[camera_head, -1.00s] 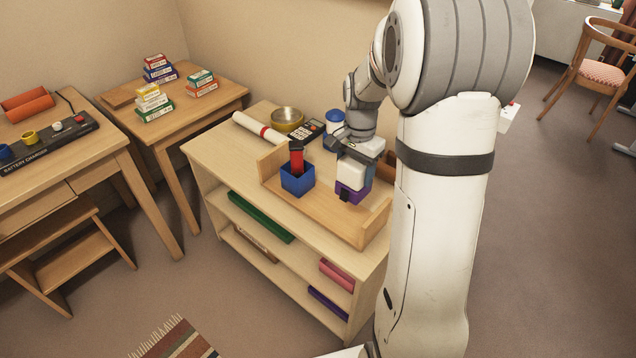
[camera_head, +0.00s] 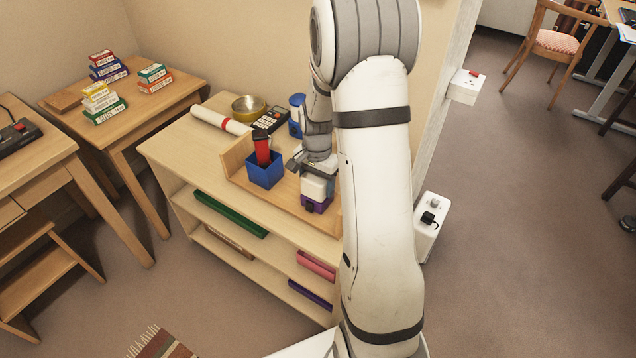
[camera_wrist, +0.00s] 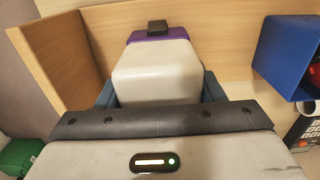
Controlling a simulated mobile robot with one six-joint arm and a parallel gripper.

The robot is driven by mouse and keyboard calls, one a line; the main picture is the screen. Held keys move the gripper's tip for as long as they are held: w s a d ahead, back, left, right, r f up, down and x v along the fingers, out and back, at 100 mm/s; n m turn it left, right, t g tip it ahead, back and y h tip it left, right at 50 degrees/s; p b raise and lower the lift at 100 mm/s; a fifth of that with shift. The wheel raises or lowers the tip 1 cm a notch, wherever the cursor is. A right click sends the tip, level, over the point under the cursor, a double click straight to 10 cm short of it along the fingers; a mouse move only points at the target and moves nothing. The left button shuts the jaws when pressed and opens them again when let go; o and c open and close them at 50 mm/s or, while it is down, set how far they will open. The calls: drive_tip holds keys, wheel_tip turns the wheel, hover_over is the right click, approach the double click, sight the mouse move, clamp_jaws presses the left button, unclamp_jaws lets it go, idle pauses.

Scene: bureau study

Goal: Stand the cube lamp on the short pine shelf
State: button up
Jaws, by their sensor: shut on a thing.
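The cube lamp (camera_head: 314,187) has a white cube body, a purple base and a small black part on the base. My gripper (camera_head: 318,167) is shut on it from above, and the lamp looks about upright. In the wrist view the lamp (camera_wrist: 155,70) sits between my two blue-grey fingers. The lamp is over the right part of a short pine shelf (camera_head: 234,161) with raised end boards, beside a blue pot (camera_head: 265,171). I cannot tell whether its base touches the board.
The pot holds a red-and-black item (camera_head: 262,148). Behind are a rolled paper (camera_head: 220,119), a brass bowl (camera_head: 249,108), a calculator (camera_head: 271,119) and a blue-and-white jar (camera_head: 296,115). All stand on a pine bookcase (camera_head: 170,150). A table with small boxes (camera_head: 103,100) is at left.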

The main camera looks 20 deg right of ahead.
drive_tip(key=shift+r, duration=0.15)
drive_tip(key=shift+f, duration=0.2)
drive_tip(key=o, duration=1.1)
wheel_tip(320, 180, up, 12)
drive_tip(key=shift+s+r+p, duration=0.1)
drive_tip(key=shift+p, duration=0.8)
drive_tip(key=s+a+r+n, duration=0.2)
drive_tip(key=s+a+n, duration=0.1)
drive_tip(key=s, duration=0.3)
drive_tip(key=s+a+r+n+t, duration=0.1)
drive_tip(key=s+a+r+n, duration=0.1)
drive_tip(key=s, duration=0.5)
drive_tip(key=s+a+r+n+t, duration=0.1)
drive_tip(key=s+a+r+n, duration=0.2)
drive_tip(key=s+a+n, duration=0.2)
drive_tip(key=shift+s+n, duration=0.6)
drive_tip(key=shift+s, duration=0.55)
